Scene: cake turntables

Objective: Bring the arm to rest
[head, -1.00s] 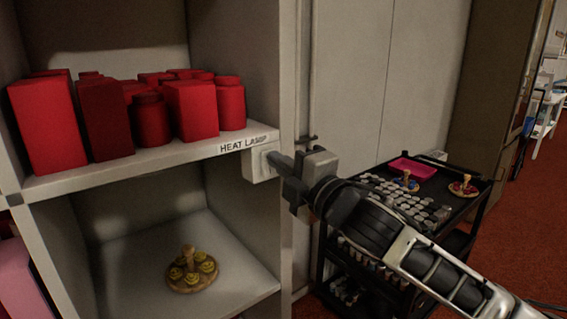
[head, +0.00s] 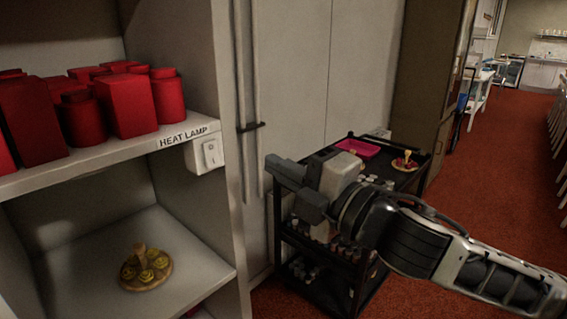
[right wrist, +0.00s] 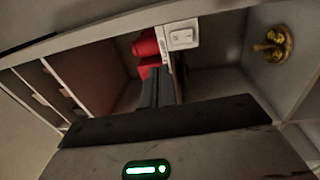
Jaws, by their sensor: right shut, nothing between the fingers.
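My right gripper (head: 286,188) is shut and empty. In the head view it hangs in the air to the right of the shelf unit, in front of the dark cart. It is clear of the heat lamp switch (head: 209,152), a white box with a rocker at the shelf's front edge. The switch also shows in the right wrist view (right wrist: 181,38), beyond my shut fingers (right wrist: 158,88). A round wooden turntable (head: 146,270) with yellow-topped cakes stands on the lower shelf. My left gripper is in neither current view.
Red boxes and jars (head: 127,103) fill the upper shelf (head: 95,160). A black cart (head: 345,270) stands behind my right arm, with a pink tray (head: 358,147) and another turntable (head: 404,164) on top. Red carpet (head: 500,165) lies open at the right.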

